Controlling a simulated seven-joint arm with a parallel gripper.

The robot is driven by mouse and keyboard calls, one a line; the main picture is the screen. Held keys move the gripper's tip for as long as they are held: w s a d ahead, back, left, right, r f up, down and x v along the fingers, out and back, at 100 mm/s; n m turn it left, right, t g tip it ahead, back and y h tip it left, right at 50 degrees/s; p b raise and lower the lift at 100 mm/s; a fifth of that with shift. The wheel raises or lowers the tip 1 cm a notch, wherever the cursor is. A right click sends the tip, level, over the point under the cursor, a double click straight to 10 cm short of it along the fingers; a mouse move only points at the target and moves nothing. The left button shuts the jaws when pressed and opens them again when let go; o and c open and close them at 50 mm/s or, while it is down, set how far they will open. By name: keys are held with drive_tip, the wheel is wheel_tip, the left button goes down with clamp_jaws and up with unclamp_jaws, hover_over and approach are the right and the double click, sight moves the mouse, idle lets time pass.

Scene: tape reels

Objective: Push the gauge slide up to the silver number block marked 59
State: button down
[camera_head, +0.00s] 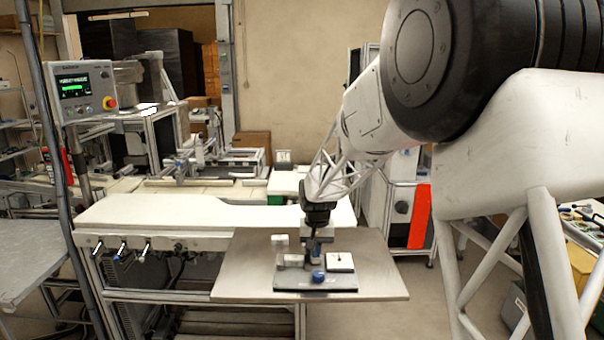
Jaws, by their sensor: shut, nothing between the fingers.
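My gripper (317,246) points down over the metal table, shut, with nothing seen between its fingers. It is just behind a blue knob (318,276), which may belong to the gauge slide; I cannot tell whether they touch. The knob is at the front of a dark base plate (340,285). Small silver-grey blocks stand left of the gripper, one farther back (280,241) and one nearer (292,261). Any numbers on them are too small to read, so I cannot tell which is 59. The gripper may hide part of the slide.
A white square plate with a dark mark (340,262) lies right of the gripper. The metal tabletop (385,285) is bare around the base plate. A long pale bench (150,218) adjoins behind and left. A control panel (83,90) stands far left.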

drive_tip(key=shift+r, duration=0.1)
idle(0.3)
wheel_tip(320, 180, up, 7)
idle(0.9)
drive_tip(key=s+d+r, duration=0.3)
drive_tip(key=s, duration=0.5)
drive_tip(key=s+d+r+t, duration=0.1)
drive_tip(key=s+d+r, duration=0.2)
drive_tip(key=s, duration=0.4)
drive_tip(key=s+d+r, duration=0.3)
drive_tip(key=s+d, duration=0.1)
drive_tip(key=s, duration=0.4)
drive_tip(key=s+d+f, duration=0.2)
drive_tip(key=s, duration=0.9)
drive_tip(key=s+d+f+t, duration=0.1)
drive_tip(key=s+d, duration=0.1)
drive_tip(key=s, duration=0.9)
drive_tip(key=shift+d+f+t, duration=0.15)
drive_tip(key=shift+f+t, duration=0.15)
drive_tip(key=shift+f, duration=0.05)
